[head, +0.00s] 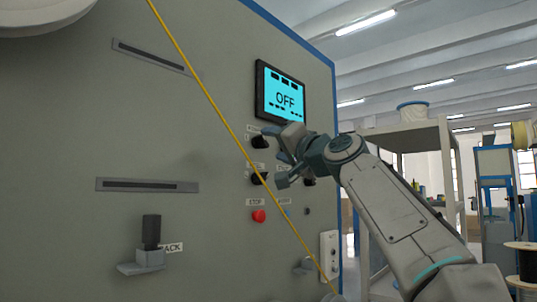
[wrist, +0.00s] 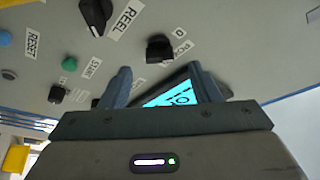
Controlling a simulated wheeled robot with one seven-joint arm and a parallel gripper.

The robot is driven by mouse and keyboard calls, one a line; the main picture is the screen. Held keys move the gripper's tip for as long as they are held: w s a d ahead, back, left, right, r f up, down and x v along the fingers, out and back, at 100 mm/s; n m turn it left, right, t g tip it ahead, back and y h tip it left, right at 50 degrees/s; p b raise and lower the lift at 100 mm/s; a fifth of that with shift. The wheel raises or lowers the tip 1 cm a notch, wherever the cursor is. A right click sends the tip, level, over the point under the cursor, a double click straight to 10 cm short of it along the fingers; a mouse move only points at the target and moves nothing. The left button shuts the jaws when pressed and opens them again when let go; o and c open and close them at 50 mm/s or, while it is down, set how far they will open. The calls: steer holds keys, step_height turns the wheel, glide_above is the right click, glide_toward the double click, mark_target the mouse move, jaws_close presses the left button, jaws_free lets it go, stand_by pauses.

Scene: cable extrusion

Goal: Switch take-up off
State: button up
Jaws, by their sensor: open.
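The grey machine panel (head: 190,235) carries a screen (head: 281,95) that reads OFF on cyan; part of the screen also shows in the wrist view (wrist: 170,95). Two black knobs, an upper knob (head: 260,142) and a lower knob (head: 259,178), sit below the screen. My gripper (head: 281,160) is open and empty in front of the panel, close to these knobs. In the wrist view, a black knob (wrist: 159,47) lies just beyond the open fingers, and another knob (wrist: 96,15) is beside a REEL label. I cannot read which one is marked take-up.
A red stop button (head: 258,216) is below the knobs. A green button (wrist: 69,64) by START and a blue button (wrist: 5,38) by RESET are in the wrist view. A yellow cable (head: 205,90) runs diagonally before the panel. Shelving (head: 405,135) stands right.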

steer(key=b+v, duration=0.4)
steer(key=v, duration=0.4)
steer(key=shift+s+d, duration=0.2)
steer(key=shift+s, duration=0.1)
steer(key=shift+f, duration=0.1)
step_height(320, 180, down, 14)
steer(key=s+d+g+h+p, duration=0.2)
steer(key=g+h+p, duration=0.55)
steer(key=p, duration=1.35)
steer(key=s+d+f+g+h+p, duration=0.1)
steer(key=s+d+f+g+p, duration=0.1)
steer(key=s, duration=0.5)
steer(key=s+d+f+n+g+h+p, duration=0.1)
steer(key=s+d+f+g+h+p, duration=0.1)
steer(key=s+d+f+p, duration=0.2)
steer(key=s+d+f+g+h+p, duration=0.2)
steer(key=s+d+f+g+p, duration=0.1)
steer(key=s+f+p, duration=0.4)
steer(key=s+p, duration=0.3)
steer(key=shift+n, duration=0.4)
